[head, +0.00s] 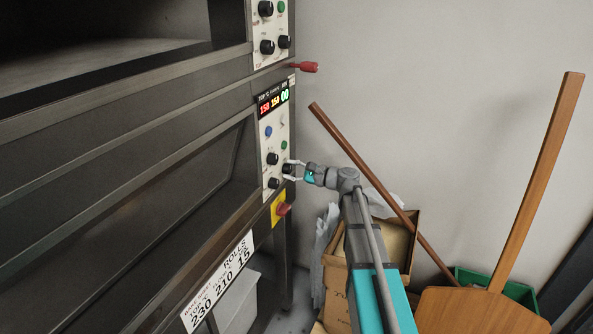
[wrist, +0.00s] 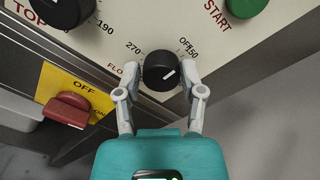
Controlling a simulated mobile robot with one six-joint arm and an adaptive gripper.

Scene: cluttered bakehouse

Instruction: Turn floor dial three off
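The floor dial (wrist: 160,70) is a round black knob with a white pointer line on the pale control panel. My gripper (wrist: 161,78) has one pale finger on each side of the knob. A narrow gap shows at the left finger; the right finger is very close to the knob, and contact there is unclear. In the head view my gripper (head: 292,170) is at the lower right knob of the middle panel.
A red switch (wrist: 67,110) on a yellow plate marked OFF is below left of the dial. Another black knob (wrist: 62,8) and a green START button (wrist: 246,5) are nearby. A cardboard box (head: 338,275) and leaning wooden peel (head: 540,180) stand right of the oven.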

